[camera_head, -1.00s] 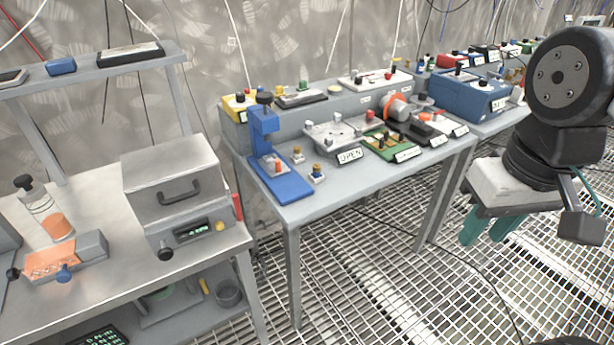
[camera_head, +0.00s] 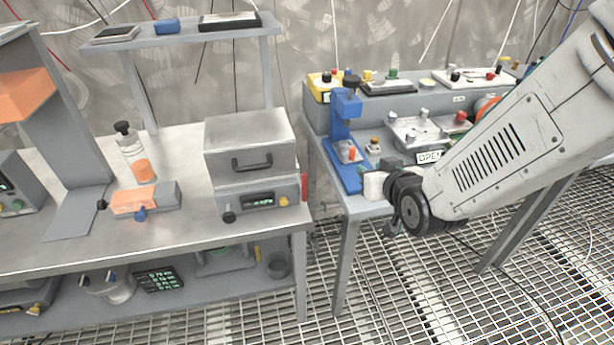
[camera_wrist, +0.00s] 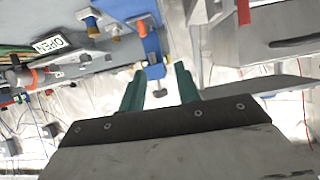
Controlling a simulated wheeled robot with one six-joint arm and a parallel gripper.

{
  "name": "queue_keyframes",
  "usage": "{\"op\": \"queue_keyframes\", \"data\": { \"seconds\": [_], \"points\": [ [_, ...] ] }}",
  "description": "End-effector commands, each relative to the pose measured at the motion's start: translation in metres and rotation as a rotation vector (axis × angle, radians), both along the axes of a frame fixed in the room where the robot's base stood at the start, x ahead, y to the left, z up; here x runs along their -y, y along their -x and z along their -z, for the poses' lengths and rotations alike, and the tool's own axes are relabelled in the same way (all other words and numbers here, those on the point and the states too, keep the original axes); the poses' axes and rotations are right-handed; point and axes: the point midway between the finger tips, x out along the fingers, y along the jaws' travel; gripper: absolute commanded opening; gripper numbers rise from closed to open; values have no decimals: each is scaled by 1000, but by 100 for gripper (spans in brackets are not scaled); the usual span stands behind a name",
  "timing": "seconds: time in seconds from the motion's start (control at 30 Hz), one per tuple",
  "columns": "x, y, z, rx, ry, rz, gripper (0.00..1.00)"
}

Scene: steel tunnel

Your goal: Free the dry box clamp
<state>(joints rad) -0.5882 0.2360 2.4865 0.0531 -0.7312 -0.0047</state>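The dry box appears to be the grey metal box (camera_head: 250,150) with a black handle, on the left bench. A blue stand (camera_wrist: 153,45) shows beyond the fingertips. The head view hides the fingers.
The blue stand (camera_head: 345,130) and a plate by an OPEN label (camera_head: 429,157) are on the middle table, near my arm. An orange-topped fixture (camera_head: 140,198) and a bottle (camera_head: 130,148) stand left of the box. Bare bench lies in front; a gap separates the tables.

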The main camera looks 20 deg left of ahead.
Motion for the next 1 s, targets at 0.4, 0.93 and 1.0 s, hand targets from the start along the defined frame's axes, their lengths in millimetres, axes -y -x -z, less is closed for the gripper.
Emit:
{"op": "queue_keyframes", "data": {
  "seconds": [0.4, 0.93, 1.0],
  "points": [
    [-98, 59, 53, 323, -220, -189, 33],
    [-144, 17, 54, 349, -240, -198, 33],
    [-149, 12, 53, 349, -241, -198, 33]
  ]
}}
